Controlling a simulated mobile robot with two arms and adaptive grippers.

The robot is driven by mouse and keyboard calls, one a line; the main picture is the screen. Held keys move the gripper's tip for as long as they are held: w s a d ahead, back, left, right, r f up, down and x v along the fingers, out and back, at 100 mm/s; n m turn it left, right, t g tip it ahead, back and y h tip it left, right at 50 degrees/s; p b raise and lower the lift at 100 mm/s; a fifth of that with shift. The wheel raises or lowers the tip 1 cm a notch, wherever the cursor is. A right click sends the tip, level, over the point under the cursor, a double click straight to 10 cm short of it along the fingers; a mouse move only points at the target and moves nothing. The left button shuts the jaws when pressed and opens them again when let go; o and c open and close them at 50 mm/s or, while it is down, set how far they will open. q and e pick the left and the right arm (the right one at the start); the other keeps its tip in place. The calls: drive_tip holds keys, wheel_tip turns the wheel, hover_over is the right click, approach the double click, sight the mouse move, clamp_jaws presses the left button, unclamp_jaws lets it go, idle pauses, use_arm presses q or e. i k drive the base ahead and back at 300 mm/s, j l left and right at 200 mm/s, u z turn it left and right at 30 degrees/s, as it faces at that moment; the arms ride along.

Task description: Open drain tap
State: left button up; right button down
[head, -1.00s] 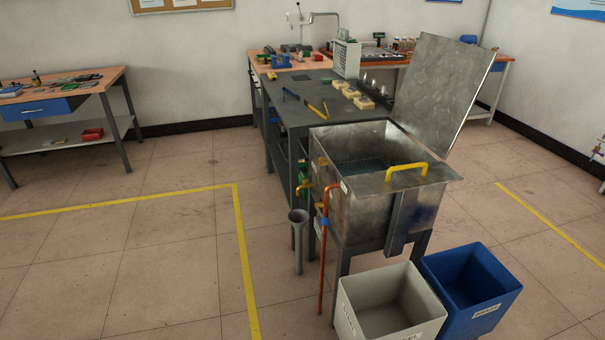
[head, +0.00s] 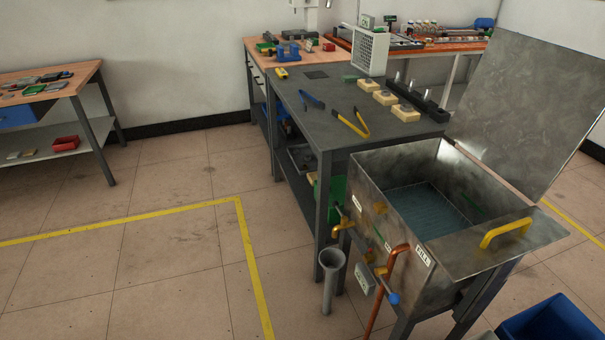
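The metal tank (head: 385,218) stands at the right with its lid raised and bluish water (head: 428,212) inside. A brass tap (head: 344,230) sticks out of its left side, above a grey funnel-topped drain pipe (head: 332,262). A small white label sits on the tank wall near this tap, its text too small to read surely. A copper pipe (head: 388,272) with a blue-ended handle (head: 393,298) stands nearer, beside a label that seems to read FILL. I cannot tell whether the brass tap is open; no flow shows. Neither of my grippers is in view.
A blue bin (head: 550,322) stands at the lower right. The floor left of the tank is clear, with yellow tape (head: 245,240). Another bench (head: 85,82) stands far left.

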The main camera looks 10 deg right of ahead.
sight(335, 204)
drive_tip(key=i+j, duration=0.2)
drive_tip(key=i, duration=0.25)
drive_tip(key=i+j+u, duration=0.15)
drive_tip(key=i, duration=0.25)
